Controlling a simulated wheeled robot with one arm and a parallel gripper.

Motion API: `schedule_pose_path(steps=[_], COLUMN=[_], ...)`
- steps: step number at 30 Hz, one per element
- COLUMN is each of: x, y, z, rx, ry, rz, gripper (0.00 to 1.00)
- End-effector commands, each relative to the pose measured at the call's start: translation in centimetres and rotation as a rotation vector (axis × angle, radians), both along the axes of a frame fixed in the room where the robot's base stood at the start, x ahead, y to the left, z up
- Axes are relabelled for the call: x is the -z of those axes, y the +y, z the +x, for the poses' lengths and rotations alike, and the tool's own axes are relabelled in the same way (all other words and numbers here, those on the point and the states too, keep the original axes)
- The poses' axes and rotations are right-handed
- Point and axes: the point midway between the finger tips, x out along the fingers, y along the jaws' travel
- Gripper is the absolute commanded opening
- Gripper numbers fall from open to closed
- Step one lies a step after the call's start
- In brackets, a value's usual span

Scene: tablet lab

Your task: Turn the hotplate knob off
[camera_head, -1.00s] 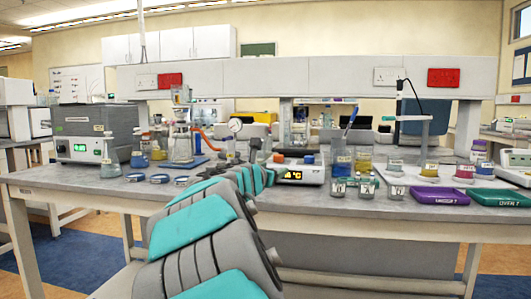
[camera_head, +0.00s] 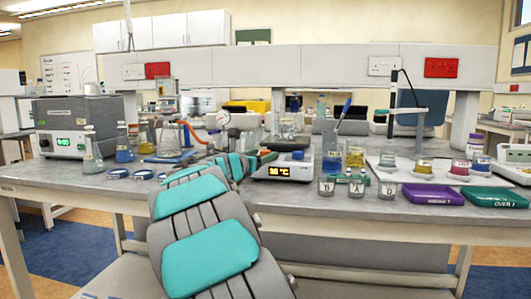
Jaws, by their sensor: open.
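The hotplate (camera_head: 311,171) is a low white unit with a dark top. It stands near the front edge of the bench, in the middle of the view. Its lit display (camera_head: 275,170) shows orange characters that look like a temperature in °C. A small blue item (camera_head: 298,155) sits at its top. I cannot make out the knob clearly on the front. My grey and teal arm reaches over the bench edge, its far links close to the hotplate's left side. My gripper cannot be made out at the arm's far end, among the links and glassware.
A grey oven-like box (camera_head: 80,118) with a green display stands at the left, flasks beside it. Beakers of blue (camera_head: 332,158) and yellow (camera_head: 355,156) liquid stand right of the hotplate, with small jars in front. Purple (camera_head: 432,195) and green (camera_head: 493,197) trays lie at the right.

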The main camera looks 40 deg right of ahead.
Motion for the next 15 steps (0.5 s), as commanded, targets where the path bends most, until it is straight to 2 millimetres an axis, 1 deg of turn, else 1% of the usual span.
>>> schedule_pose_path(steps=[1, 3, 6, 15], x=[0.0, -0.1, -0.2, -0.2], y=[-0.7, -1.3, -1.9, -2.2], z=[0.3, 0.6, 0.8, 0.9], rx=[0.001, 0.0, 0.0, -0.001], ry=[-0.001, -0.002, -0.004, -0.003], rz=[0.001, 0.0, -0.001, -0.001], gripper=[0.71, 0.71, 0.71, 0.71])
